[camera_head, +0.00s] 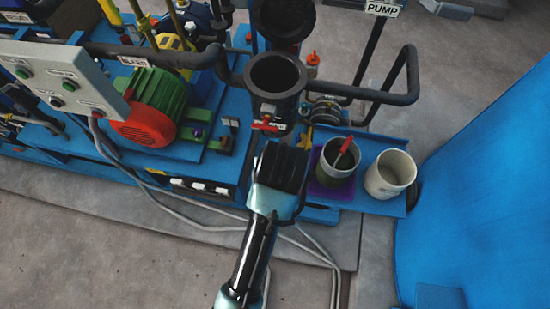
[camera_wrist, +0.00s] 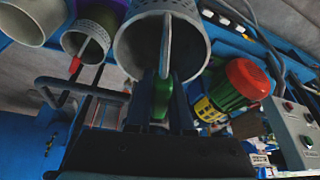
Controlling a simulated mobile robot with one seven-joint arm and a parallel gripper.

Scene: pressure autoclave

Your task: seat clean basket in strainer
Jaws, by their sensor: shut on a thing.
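The clean basket (camera_wrist: 140,40), a grey perforated cylinder with a bar across its mouth and a green grip (camera_wrist: 163,98), fills the top middle of the wrist view. My gripper (camera_wrist: 165,105) is shut on the green grip. In the head view my gripper (camera_head: 281,165) is low in the middle and hides the basket. The strainer, a black open-topped cylinder (camera_head: 275,88), stands just beyond my gripper, apart from it. Its mouth looks empty. I cannot make out the strainer in the wrist view.
A second basket with a red grip (camera_head: 344,152) is in a pot on the blue tray (camera_head: 366,140), beside a whitish bucket (camera_head: 390,174). Black pipes (camera_head: 370,97) flank the strainer on the right. A green and red motor (camera_head: 152,112) and control box (camera_head: 60,80) stand left.

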